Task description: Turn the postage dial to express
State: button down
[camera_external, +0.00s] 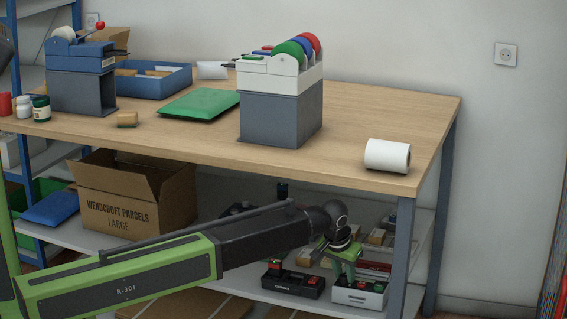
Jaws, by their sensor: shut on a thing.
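A small white unit (360,294) with a dark label on its front stands on the shelf under the counter, at the lower right. My gripper (347,279), with green fingers, points down onto the top of this unit. It is shut on the postage dial there. The dial is mostly hidden by the fingers, and its setting cannot be read from this view. A similar black unit (293,286) with a red knob and a green part on top stands just to the left, apart from my gripper.
The wooden counter top (370,115) lies above my gripper, and its grey leg (400,250) stands close on the right. Several small boxes and red items crowd the shelf behind. A large cardboard box (125,205) stands left on the shelf.

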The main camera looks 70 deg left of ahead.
jog(key=m+h, duration=0.1)
jog(key=m, duration=0.1)
jog(key=m+t+h, duration=0.1)
jog(key=m, duration=0.2)
jog(key=shift+s+a+m, duration=0.1)
jog(key=shift+a+m, duration=0.05)
jog(key=shift+m, duration=0.15)
jog(key=m+h, duration=0.1)
jog(key=m, duration=0.3)
jog(key=shift+a+m+h, duration=0.1)
jog(key=shift+m+h, duration=0.2)
jog(key=shift+h, duration=0.1)
jog(key=m+h, duration=0.1)
jog(key=m, duration=0.3)
jog(key=shift+a+g+h, duration=0.15)
jog(key=shift+g+h, duration=0.25)
jog(key=shift+m+g+h, duration=0.6)
jog(key=shift+m, duration=1.8)
jog(key=c, duration=1.4)
grip_release()
jog(key=shift+c, duration=0.2)
